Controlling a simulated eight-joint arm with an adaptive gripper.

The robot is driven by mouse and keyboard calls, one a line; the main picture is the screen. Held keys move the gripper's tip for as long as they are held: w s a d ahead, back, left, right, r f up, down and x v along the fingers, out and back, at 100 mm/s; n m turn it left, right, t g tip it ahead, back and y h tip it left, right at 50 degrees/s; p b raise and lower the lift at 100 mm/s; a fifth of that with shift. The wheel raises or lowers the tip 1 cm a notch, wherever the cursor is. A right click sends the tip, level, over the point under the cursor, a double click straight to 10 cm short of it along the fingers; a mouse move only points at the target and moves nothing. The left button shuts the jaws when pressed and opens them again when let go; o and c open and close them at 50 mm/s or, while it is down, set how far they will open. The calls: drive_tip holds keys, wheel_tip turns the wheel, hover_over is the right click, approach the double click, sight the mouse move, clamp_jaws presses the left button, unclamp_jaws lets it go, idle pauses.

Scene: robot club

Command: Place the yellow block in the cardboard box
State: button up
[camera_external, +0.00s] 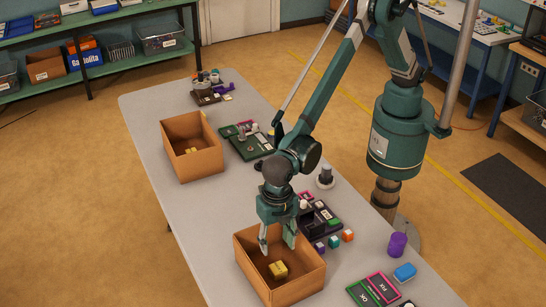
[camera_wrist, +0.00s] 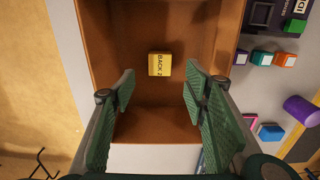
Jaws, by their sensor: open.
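A yellow block (camera_external: 278,270) lies on the floor of the near cardboard box (camera_external: 291,290). In the wrist view the yellow block (camera_wrist: 160,64) has dark lettering on its face and sits ahead of my fingers, on the floor of the near box (camera_wrist: 131,122). My gripper (camera_external: 277,242) is over the near box with its fingers spread at the box opening. It also shows in the wrist view (camera_wrist: 160,88), open and empty, with the block apart from both fingers. A second cardboard box (camera_external: 196,166) stands farther back on the table, with a small yellowish item (camera_external: 191,150) in it.
Small colored cubes (camera_external: 334,242) and a dark tray (camera_external: 318,218) lie right of the near box. A purple cylinder (camera_external: 397,245), a blue block (camera_external: 405,272) and flat panels (camera_external: 373,290) are at the near right. The grey table (camera_external: 182,207) is clear between the boxes.

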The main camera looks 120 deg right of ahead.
drive_tip(key=shift+r, duration=0.1)
drive_tip(key=s+d+r+m+t, duration=0.1)
drive_tip(key=s+d+r+m, duration=0.3)
drive_tip(key=d+r, duration=0.45)
drive_tip(key=s+d+r+m+t, duration=0.1)
drive_tip(key=s+d+r, duration=0.6)
drive_tip(key=r, duration=0.2)
drive_tip(key=s+d+r+m+t, duration=0.1)
drive_tip(key=s+d+r+m, duration=0.2)
drive_tip(key=s+d+r, duration=0.35)
drive_tip(key=s+d+r+m+t, duration=0.1)
drive_tip(key=s+d+r+m, duration=0.2)
drive_tip(key=s+d, duration=0.35)
drive_tip(key=s+d+r+m+t, duration=0.1)
drive_tip(key=s+d+r+m, duration=0.15)
drive_tip(key=s+d, duration=0.45)
drive_tip(key=s+d+f+m+t, duration=0.1)
drive_tip(key=s+d+f+m, duration=0.1)
drive_tip(key=s, duration=0.6)
drive_tip(key=s+d+f+m+t, duration=0.1)
drive_tip(key=s+d+f+m, duration=0.1)
drive_tip(key=s, duration=0.5)
drive_tip(key=shift+s+d, duration=0.35)
drive_tip(key=shift+d, duration=0.35)
